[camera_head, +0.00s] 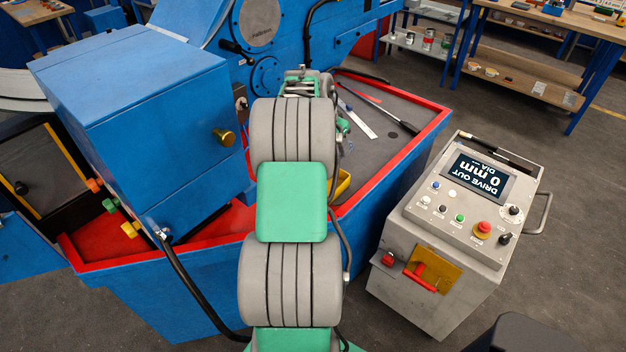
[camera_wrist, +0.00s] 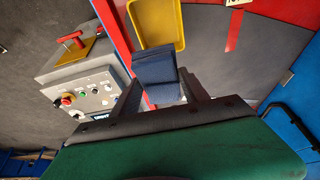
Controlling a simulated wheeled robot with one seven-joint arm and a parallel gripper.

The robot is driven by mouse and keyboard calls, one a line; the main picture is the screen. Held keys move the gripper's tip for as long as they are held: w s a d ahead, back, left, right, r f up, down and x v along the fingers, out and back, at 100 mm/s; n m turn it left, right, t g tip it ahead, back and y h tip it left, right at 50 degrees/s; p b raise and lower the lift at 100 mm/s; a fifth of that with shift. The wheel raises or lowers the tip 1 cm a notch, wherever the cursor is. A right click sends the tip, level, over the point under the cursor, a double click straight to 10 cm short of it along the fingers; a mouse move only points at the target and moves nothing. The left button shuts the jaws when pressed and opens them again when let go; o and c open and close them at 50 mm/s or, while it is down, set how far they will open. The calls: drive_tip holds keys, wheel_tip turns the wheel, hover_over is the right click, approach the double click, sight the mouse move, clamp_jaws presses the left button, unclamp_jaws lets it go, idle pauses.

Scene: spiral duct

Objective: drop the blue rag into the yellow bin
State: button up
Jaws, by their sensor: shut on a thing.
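The blue rag (camera_wrist: 154,70) shows in the wrist view as a dark blue folded cloth between the fingers of my gripper (camera_wrist: 160,88). My gripper is shut on it. The yellow bin (camera_wrist: 157,22) is just beyond the rag in the wrist view, and the rag covers its near edge in the picture. I cannot tell the height of the rag over the bin. In the head view only a small yellow part of the bin (camera_head: 343,184) shows beside my arm. My arm hides the rag and the fingertips there.
The bin stands on a grey tray surface with a red rim (camera_head: 437,122). A ruler (camera_head: 358,121) and a dark-handled rod (camera_head: 385,112) lie farther back on it. A control console (camera_head: 440,235) stands right, and a big blue machine box (camera_head: 140,95) stands left.

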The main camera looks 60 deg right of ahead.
drive_tip(key=shift+w, duration=0.3)
drive_tip(key=shift+w+f, duration=0.1)
drive_tip(key=shift+f, duration=0.15)
drive_tip(key=f+b, duration=0.1)
drive_tip(key=f, duration=0.1)
drive_tip(key=f+b, duration=0.2)
drive_tip(key=f, duration=0.1)
drive_tip(key=shift+s+f, duration=0.2)
drive_tip(key=shift+f, duration=0.05)
drive_tip(key=o, duration=1.3)
drive_tip(key=shift+c, duration=0.2)
drive_tip(key=b+v, duration=0.1)
drive_tip(key=v, duration=0.7)
drive_tip(key=shift+d, duration=0.1)
